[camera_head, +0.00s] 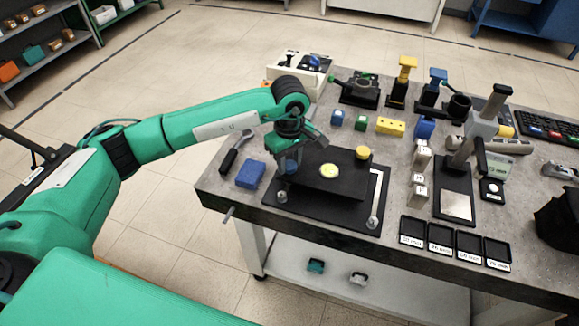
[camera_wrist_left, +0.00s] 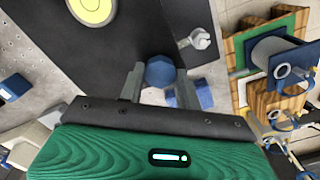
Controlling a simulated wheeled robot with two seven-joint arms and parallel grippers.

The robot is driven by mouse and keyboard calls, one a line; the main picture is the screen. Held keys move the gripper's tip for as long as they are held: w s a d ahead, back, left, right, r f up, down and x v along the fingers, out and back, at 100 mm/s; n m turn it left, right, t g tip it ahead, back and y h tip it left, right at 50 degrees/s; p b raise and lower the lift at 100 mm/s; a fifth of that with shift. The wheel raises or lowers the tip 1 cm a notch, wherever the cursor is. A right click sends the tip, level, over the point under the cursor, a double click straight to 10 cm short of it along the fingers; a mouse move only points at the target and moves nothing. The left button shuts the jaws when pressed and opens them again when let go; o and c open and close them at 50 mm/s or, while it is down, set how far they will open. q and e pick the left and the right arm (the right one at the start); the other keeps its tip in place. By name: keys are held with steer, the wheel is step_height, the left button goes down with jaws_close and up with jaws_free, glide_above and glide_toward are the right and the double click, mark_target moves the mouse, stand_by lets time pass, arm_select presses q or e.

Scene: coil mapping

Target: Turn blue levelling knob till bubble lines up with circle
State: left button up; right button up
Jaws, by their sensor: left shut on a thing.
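A black levelling plate (camera_head: 340,186) sits on a wider black base on the grey table. A round yellow bubble level (camera_head: 329,171) is set in the plate; in the wrist view its disc (camera_wrist_left: 92,8) is cut by the top edge. I cannot tell where the bubble lies against the circle. The blue knob (camera_wrist_left: 160,72) is at the plate's edge. My left gripper (camera_wrist_left: 160,82) is shut on it, one finger on each side. In the head view the left gripper (camera_head: 290,163) points down and mostly hides the knob. A yellow knob (camera_head: 362,153) stands at the plate's far edge. My right gripper is not in view.
A blue block (camera_head: 250,174) and a black-handled tool (camera_head: 235,152) lie left of the base. Small blocks, including a yellow one (camera_head: 390,126), stand behind. A grey stand (camera_head: 455,190) and labelled black trays (camera_head: 440,238) are to the right.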

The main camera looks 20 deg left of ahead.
arm_select(q)
steer(key=n+b, duration=0.3)
steer(key=n, duration=0.1)
steer(key=shift+w+f+n+b, duration=0.1)
steer(key=shift+n+b, duration=0.2)
steer(key=n+b, duration=0.3)
steer(key=n, duration=0.2)
steer(key=shift+r, duration=0.2)
steer(key=shift+r+n, duration=0.15)
steer(key=shift+n, duration=0.55)
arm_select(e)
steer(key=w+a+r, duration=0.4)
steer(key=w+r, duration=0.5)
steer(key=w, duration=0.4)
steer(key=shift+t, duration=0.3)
arm_select(q)
steer(key=o, duration=1)
